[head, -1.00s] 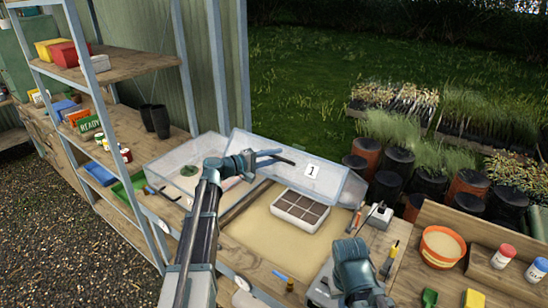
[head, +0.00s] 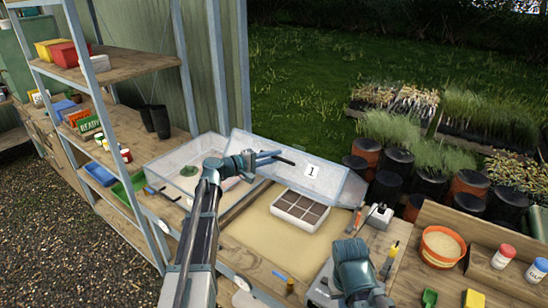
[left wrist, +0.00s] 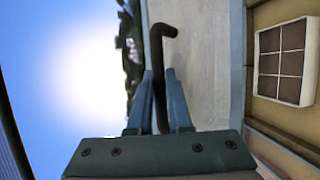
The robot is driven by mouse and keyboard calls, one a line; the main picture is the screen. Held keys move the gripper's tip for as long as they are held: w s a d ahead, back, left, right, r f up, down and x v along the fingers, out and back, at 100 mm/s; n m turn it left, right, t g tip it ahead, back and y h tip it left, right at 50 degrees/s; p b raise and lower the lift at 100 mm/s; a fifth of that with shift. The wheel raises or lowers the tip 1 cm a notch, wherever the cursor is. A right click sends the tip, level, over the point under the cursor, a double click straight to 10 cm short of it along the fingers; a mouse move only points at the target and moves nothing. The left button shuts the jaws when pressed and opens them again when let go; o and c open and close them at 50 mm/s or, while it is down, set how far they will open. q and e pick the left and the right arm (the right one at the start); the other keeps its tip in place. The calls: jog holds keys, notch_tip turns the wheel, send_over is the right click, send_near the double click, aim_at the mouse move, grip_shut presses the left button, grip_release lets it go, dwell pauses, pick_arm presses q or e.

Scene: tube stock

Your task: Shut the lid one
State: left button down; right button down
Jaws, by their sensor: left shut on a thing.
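Lid one is a translucent lid (head: 335,181) with a white label "1". In the head view it stands tilted open at the back of a sand-coloured bay (head: 262,226). My left gripper (head: 269,156) is at the lid's upper left, shut on its dark handle (head: 287,160). In the left wrist view the bent handle (left wrist: 160,45) runs between the two blue fingers (left wrist: 159,95), with the pale lid panel (left wrist: 200,65) beside it. My right arm shows at the lower right of the head view; its fingertips cannot be made out.
A pale tray with brown cells (head: 302,206) sits in the bay below the lid; it also shows in the left wrist view (left wrist: 285,62). A second translucent box (head: 172,166) stands to the left. A terracotta pot (head: 442,246) and tools are at the right. Shelves (head: 130,67) rise at the left.

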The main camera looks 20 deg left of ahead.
pick_arm(q)
jog(key=shift+f, duration=0.1)
dwell(0.7)
jog(key=s+a+f+t+h+b, duration=0.1)
jog(key=s+f+b, duration=0.4)
jog(key=f+b, duration=0.5)
jog(key=s+a+f+m+t+h+b, duration=0.1)
jog(key=s+f+b, duration=0.4)
jog(key=f+b, duration=0.6)
jog(key=s+a+f+m+t+h+b, duration=0.1)
jog(key=s+a+f+b, duration=0.2)
jog(key=f+b, duration=0.7)
jog(key=shift+s+a+f+h+b, duration=0.2)
jog(key=shift+s+b, duration=0.3)
jog(key=shift+b, duration=2.05)
jog(key=shift+s+a+f+h+b, duration=0.15)
jog(key=shift+s+b, duration=0.35)
jog(key=shift+b, duration=2.05)
jog(key=shift+s+f+b, duration=0.1)
jog(key=shift+f+b, duration=0.4)
jog(key=shift+b, duration=0.05)
jog(key=shift+s+d+f+b, duration=0.15)
jog(key=shift+f+b, duration=0.1)
jog(key=shift+b, duration=0.1)
